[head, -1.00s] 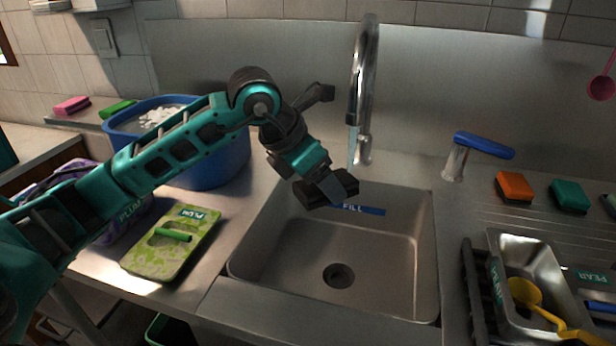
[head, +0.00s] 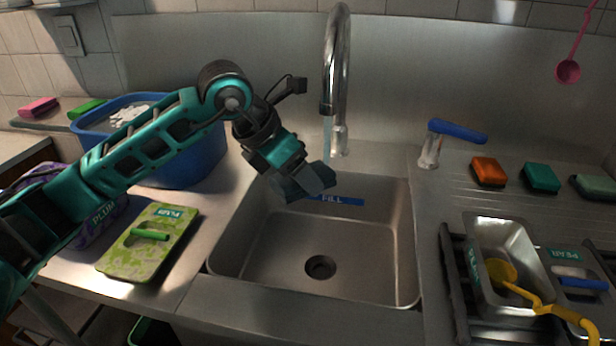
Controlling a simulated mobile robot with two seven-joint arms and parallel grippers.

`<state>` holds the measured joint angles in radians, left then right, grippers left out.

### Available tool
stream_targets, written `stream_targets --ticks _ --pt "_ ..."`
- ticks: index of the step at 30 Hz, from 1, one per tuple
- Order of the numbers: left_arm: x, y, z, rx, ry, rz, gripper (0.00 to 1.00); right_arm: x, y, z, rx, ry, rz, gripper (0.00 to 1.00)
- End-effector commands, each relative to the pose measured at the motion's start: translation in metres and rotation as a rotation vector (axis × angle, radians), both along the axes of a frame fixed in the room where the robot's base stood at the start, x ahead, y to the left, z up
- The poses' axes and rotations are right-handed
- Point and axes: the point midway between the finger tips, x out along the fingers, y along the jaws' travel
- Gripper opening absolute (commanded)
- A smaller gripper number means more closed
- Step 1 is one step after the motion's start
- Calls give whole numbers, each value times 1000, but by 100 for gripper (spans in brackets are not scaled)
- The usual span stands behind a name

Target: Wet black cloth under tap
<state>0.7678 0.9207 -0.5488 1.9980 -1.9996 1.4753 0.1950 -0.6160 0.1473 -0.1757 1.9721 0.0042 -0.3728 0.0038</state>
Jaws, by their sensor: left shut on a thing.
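My left gripper (head: 302,184) reaches in from the left over the back left part of the steel sink (head: 362,255). It is shut on a dark, folded-looking piece, the black cloth (head: 317,178), partly hidden by the fingers. The cloth is held above the basin floor, just below the curved chrome tap (head: 336,70). A thin bluish stream of water (head: 327,150) falls from the spout towards the cloth; I cannot tell whether it touches it. The blue tap lever (head: 458,131) stands to the right of the sink. My right gripper is out of view.
A blue tub (head: 185,165) with white foam stands behind my left arm. A green patterned board (head: 125,262) lies left of the sink. Orange (head: 488,171) and teal (head: 541,177) sponges and a metal tray (head: 482,232) with a yellow ladle (head: 540,307) are at the right.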

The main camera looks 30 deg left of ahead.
Motion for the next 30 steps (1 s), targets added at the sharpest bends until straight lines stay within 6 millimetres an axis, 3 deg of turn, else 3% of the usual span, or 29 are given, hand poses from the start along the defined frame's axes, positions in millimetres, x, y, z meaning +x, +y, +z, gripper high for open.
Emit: stream_targets --ticks 21,30 --pt "-52 27 -3 2 0 0 45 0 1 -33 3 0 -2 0" --pt "-61 31 0 1 -1 -2 45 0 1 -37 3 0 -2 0"
